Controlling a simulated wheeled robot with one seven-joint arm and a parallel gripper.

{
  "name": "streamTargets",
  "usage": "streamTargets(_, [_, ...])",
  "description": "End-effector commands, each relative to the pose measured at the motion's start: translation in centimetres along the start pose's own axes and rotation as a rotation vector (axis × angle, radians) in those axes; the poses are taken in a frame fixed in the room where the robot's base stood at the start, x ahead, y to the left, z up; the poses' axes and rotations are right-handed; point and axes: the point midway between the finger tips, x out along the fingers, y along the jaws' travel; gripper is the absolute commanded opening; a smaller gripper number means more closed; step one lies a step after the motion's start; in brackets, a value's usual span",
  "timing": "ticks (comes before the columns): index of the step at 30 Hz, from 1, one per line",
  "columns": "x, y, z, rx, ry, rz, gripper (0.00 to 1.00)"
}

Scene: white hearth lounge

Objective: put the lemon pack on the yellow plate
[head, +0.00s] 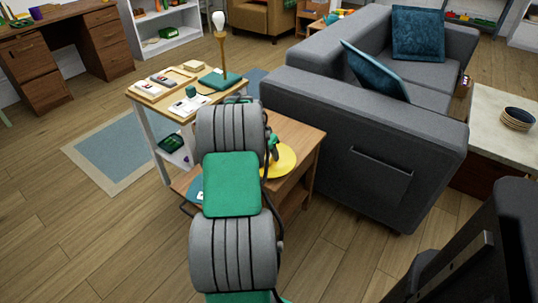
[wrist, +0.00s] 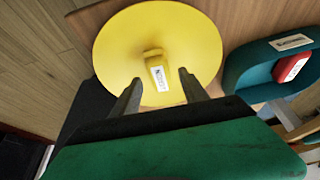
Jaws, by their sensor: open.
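The yellow plate (wrist: 115,50) lies on a wooden table. It also shows in the head view (head: 285,163), partly behind my arm. The lemon pack (wrist: 158,75), a small yellow block with a white label, is over the plate's middle in the wrist view, with a small shadow beside it. It looks to be resting on the plate. My gripper (wrist: 159,92) is open, its two dark fingers on either side of the pack's near end, with gaps to both. In the head view the pack cannot be made out.
A teal tray (wrist: 240,72) with a red pack (wrist: 293,67) stands beside the plate. In the head view, a taller side table (head: 150,104) with a lamp (head: 220,45) and small items stands behind. A grey sofa (head: 370,130) is close on the right.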

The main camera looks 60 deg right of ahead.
Motion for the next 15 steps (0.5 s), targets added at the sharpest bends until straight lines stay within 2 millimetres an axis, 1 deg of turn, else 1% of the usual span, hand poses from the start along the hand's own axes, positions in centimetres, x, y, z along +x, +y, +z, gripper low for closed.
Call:
streamTargets(1, [-1.7, -0.1, -0.2, 0.0, 0.004, -0.004, 0.52])
streamTargets(3, [-3.6, -0.1, -0.2, -0.001, 0.004, -0.004, 0.52])
streamTargets(6, [-6.2, -0.1, -0.2, 0.0, 0.003, -0.002, 0.52])
streamTargets(9, [-8.2, -0.1, -0.1, -0.001, 0.003, -0.003, 0.52])
streamTargets(12, [-9.5, 0.0, -0.1, 0.0, 0.002, -0.001, 0.52])
streamTargets(15, [-10.0, 0.0, -0.1, 0.001, 0.002, -0.001, 0.52])
